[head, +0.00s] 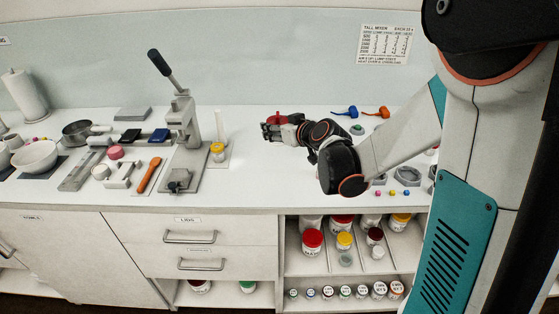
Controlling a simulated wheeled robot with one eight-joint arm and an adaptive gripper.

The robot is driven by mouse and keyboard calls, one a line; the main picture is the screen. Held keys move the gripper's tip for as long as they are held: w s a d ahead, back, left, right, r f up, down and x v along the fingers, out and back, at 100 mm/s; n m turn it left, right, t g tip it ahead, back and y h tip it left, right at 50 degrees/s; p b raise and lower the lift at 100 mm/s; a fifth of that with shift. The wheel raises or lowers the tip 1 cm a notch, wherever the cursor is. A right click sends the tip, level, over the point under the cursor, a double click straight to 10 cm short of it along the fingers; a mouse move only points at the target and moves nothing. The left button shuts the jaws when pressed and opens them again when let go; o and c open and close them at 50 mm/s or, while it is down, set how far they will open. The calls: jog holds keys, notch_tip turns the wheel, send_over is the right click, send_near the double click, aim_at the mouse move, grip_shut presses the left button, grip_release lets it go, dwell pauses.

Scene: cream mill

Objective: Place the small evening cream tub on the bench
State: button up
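The bench (260,183) is a long white worktop across the head view. No tub can be read as the evening cream one, as labels are too small. Tubs on the open shelf under the bench include a red-lidded one (312,241), a yellow-lidded one (344,242), a dark-red-lidded one (375,236) and a small white-lidded one (378,252). A small yellow-lidded jar (217,152) is on the bench beside the lever press. My gripper (268,131) is over the back middle of the bench, pointing left. A red patch shows at it; whether it holds anything is unclear.
The lever press (184,130) stands left of my gripper, with an orange-handled tool (149,175) and bowls (36,157) further left. Blue (346,112) and orange (377,112) scoops lie behind my arm. The bench's front middle is clear. Closed drawers (190,236) are below.

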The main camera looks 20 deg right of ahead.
notch_tip(320, 180, down, 10)
jog(key=b, duration=0.3)
jog(key=shift+f+b, duration=0.2)
jog(key=shift+b, duration=0.15)
jog(key=shift+f, duration=0.1)
jog(key=shift+f, duration=0.1)
jog(key=o, duration=1.1)
jog(key=shift+s+d+r, duration=0.1)
jog(key=shift+s+r, duration=0.1)
jog(key=shift+r, duration=0.15)
jog(key=p+v, duration=0.3)
jog(key=v, duration=0.8)
jog(key=shift+s, duration=0.3)
